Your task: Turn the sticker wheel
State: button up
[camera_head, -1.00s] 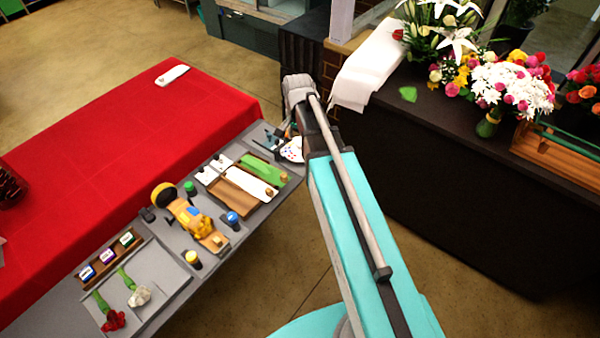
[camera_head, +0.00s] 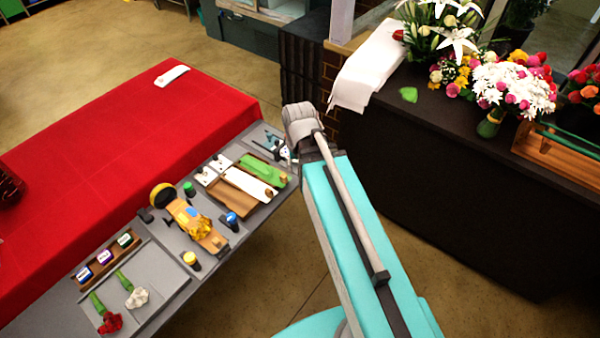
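A small white patch (camera_head: 285,154) shows at the far right end of the grey work table, beside my arm. It is probably part of the sticker wheel, the rest being hidden behind my arm. My arm reaches from the lower right up to this end of the table, and its light grey wrist (camera_head: 299,120) is above and beside the patch. My gripper's fingers cannot be made out, so I cannot tell whether they are open or touch the wheel.
Dark and teal tools (camera_head: 272,142) lie left of the wheel. The grey table (camera_head: 172,262) also holds a wooden tray (camera_head: 228,197) with white and green rolls, a yellow tape dispenser (camera_head: 190,217), jars and flower stems. A red-covered table (camera_head: 110,150) adjoins it; a dark counter (camera_head: 430,190) stands right.

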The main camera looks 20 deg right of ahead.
jog(key=shift+s+a+f+n, duration=0.1)
jog(key=shift+s+a+n, duration=0.1)
jog(key=shift+s+n, duration=0.65)
jog(key=shift+s, duration=0.15)
dwell(1.0)
